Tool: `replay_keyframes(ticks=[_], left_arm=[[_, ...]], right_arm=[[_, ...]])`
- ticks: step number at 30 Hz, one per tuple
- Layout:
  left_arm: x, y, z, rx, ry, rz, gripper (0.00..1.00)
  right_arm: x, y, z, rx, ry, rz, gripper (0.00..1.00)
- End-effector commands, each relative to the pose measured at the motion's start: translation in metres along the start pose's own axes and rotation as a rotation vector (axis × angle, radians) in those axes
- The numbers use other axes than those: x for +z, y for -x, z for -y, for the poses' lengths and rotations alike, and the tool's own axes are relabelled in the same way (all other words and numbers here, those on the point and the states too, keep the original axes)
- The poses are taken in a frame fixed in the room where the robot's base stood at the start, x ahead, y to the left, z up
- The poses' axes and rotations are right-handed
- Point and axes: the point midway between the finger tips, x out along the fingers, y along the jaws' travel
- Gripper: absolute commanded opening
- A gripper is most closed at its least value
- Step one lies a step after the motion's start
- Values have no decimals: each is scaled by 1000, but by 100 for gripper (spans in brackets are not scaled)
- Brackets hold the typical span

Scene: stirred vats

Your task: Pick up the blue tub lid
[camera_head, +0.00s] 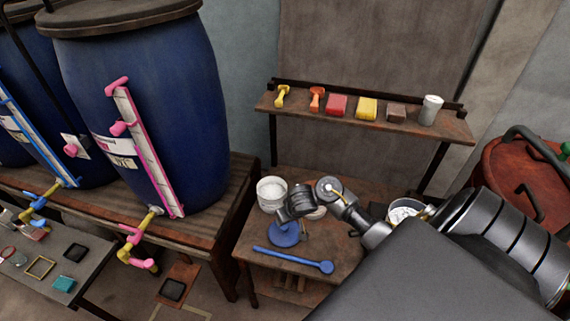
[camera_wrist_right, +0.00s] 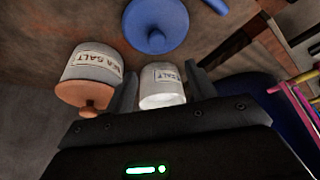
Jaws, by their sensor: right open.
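The blue tub lid (camera_head: 284,236) lies on the low wooden table, a round disc with a knob. In the wrist view the lid (camera_wrist_right: 156,24) is beyond the fingertips, knob facing the camera. My right gripper (camera_head: 291,212) is just above and behind the lid in the head view, apart from it. Its fingers (camera_wrist_right: 161,84) are spread and empty in the wrist view. A white tub (camera_wrist_right: 162,88) labelled as salt shows between them, farther off. My arm hides part of the table. My left gripper is not in view.
A white tub (camera_head: 271,193) stands behind the lid. A blue ladle (camera_head: 294,261) lies in front of it. A salt tub with a terracotta lid (camera_wrist_right: 85,95) shows in the wrist view. A shelf (camera_head: 365,118) with small items is behind; a blue vat (camera_head: 140,110) stands left.

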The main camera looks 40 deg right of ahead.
Motion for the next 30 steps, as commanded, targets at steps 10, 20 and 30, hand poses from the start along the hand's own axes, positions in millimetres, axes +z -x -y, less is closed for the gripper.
replay_keyframes(ticks=[10,20,30], left_arm=[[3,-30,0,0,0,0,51],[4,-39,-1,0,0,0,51],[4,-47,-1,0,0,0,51]], right_arm=[[2,-49,0,1,2,0,56],[8,-70,-3,3,2,1,56],[10,-102,-4,1,2,-1,56]])
